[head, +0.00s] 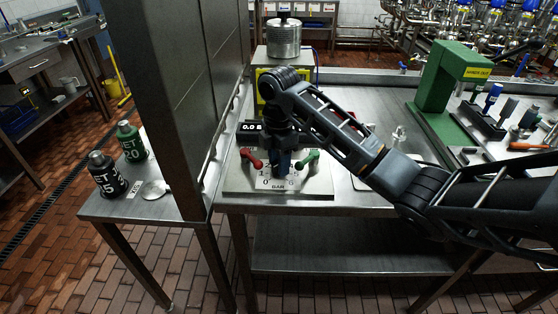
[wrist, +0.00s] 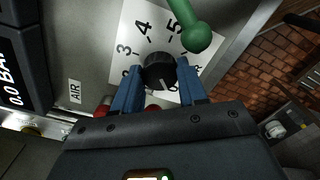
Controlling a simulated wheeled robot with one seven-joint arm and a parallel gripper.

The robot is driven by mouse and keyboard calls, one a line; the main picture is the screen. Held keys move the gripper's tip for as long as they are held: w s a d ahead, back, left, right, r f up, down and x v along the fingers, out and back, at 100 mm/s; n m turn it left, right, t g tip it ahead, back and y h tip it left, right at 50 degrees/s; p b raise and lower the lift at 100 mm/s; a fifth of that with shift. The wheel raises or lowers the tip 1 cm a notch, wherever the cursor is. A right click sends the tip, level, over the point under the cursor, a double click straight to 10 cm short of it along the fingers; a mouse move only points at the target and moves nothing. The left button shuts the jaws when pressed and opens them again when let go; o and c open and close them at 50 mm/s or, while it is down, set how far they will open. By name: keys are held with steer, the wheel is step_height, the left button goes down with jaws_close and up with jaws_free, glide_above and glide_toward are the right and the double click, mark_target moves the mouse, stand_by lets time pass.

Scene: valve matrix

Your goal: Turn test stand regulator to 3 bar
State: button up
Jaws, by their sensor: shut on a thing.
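The test stand (head: 235,186) sits on the steel bench, with a BAR scale on its top face. Its regulator knob (wrist: 159,70) is round and black, on a white dial plate (wrist: 128,40) whose numbers 3, 4 and 5 are readable. My gripper (wrist: 158,86) has its blue fingers on both sides of the knob, shut on it. In the head view my gripper (head: 283,160) comes down over the dial and hides the knob. The display (wrist: 12,75) reads 0.0 BAR. I cannot clearly tell where the knob's pointer stands.
A green lever (wrist: 190,25) stands close beside the knob, and a red lever (head: 250,157) is on the dial's other side. A grey cabinet wall (head: 190,80) rises left of the stand. A green frame (head: 445,75) and tools stand to the right.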

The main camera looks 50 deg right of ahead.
steer(key=shift+m, duration=0.3)
steer(key=m, duration=0.2)
steer(key=shift+m+p, duration=0.3)
steer(key=shift+p, duration=0.05)
steer(key=m, duration=0.4)
steer(key=shift+m, duration=0.3)
steer(key=m, duration=1.3)
steer(key=shift+m, duration=0.3)
steer(key=m, duration=0.5)
steer(key=shift+m, duration=0.3)
